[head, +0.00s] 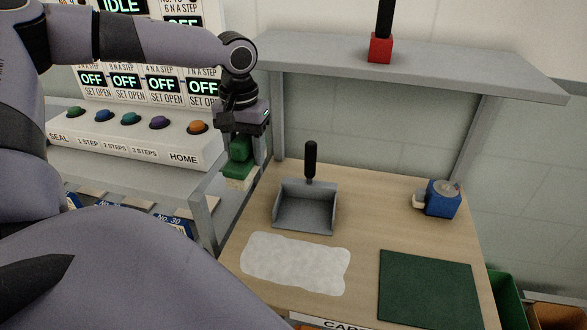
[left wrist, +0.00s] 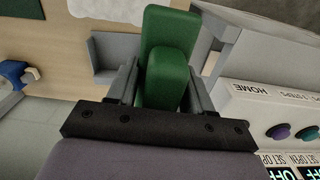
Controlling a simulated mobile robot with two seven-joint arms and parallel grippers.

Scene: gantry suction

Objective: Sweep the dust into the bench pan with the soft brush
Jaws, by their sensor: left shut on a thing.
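My left gripper (head: 243,133) is shut on a soft brush (head: 239,155), which has a green body and pale bristles pointing down. The brush hangs near the bench's left edge, left of the pan and apart from it. In the left wrist view the green brush (left wrist: 165,65) sits between the two fingers, its bristles hidden. The grey bench pan (head: 305,209) has a black upright handle at its back and lies on the wooden bench. The dust (head: 295,263) is a pale, flat patch in front of the pan. My right gripper is not in view.
A grey shelf (head: 420,72) spans the bench's back and carries a red block (head: 380,48) with a black handle. A blue device (head: 441,199) stands at right. A dark green mat (head: 430,287) lies front right. A button panel (head: 135,137) is at left. Grey posts flank the bench.

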